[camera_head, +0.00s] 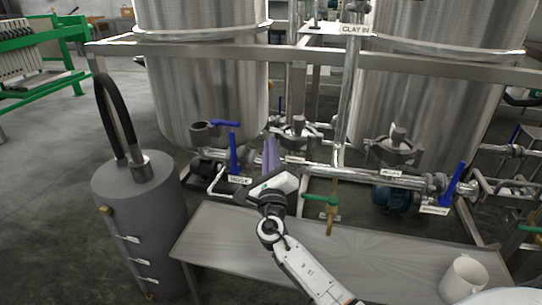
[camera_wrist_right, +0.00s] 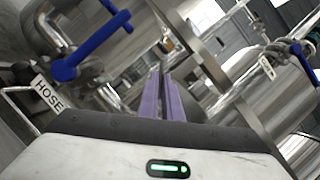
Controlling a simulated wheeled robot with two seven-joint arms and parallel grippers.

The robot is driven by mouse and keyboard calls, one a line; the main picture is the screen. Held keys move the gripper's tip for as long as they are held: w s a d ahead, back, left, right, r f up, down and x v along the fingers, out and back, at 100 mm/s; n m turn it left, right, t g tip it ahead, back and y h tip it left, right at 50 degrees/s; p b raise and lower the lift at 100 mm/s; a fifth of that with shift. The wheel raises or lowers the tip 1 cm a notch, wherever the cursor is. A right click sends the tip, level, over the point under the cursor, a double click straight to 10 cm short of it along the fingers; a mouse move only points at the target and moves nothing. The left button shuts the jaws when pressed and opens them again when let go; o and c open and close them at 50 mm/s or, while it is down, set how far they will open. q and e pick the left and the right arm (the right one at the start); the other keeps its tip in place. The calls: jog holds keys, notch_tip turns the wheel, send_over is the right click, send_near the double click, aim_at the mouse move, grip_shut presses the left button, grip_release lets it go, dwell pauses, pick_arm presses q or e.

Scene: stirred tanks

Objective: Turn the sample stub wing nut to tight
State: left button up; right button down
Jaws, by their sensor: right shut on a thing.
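My right gripper (camera_head: 270,141) reaches up from the bottom of the head view, its purple fingers beside the clamped pipe fitting (camera_head: 297,130) on the pipework before the left tank. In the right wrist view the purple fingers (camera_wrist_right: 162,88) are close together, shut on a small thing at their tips. It appears to be the sample stub wing nut, but the fingers hide it, so its turn cannot be read. My left gripper is not in view.
Blue-handled valves (camera_head: 234,150) stand close left of the gripper, by the HOSE label (camera_head: 238,180). A green-handled brass valve (camera_head: 331,203) hangs to the right.

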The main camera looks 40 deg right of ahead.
pick_arm(q)
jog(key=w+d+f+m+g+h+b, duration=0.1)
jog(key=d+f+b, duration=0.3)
jog(key=b, duration=0.5)
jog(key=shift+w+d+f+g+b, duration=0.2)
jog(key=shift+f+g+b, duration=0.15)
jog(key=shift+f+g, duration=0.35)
pick_arm(e)
jog(key=m+g+h, duration=0.1)
jog(key=m, duration=0.3)
jog(key=m+g+h, duration=0.1)
jog(key=m+h, duration=0.1)
jog(key=m, duration=0.1)
jog(key=m+g+h, duration=0.1)
jog(key=m+h, duration=0.1)
jog(key=m, duration=0.2)
jog(key=shift+w+a+f+m, duration=0.25)
jog(key=shift+w+m, duration=0.05)
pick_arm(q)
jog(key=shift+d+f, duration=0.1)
pick_arm(e)
jog(key=shift+r, duration=0.1)
jog(key=c, duration=2.2)
grip_release()
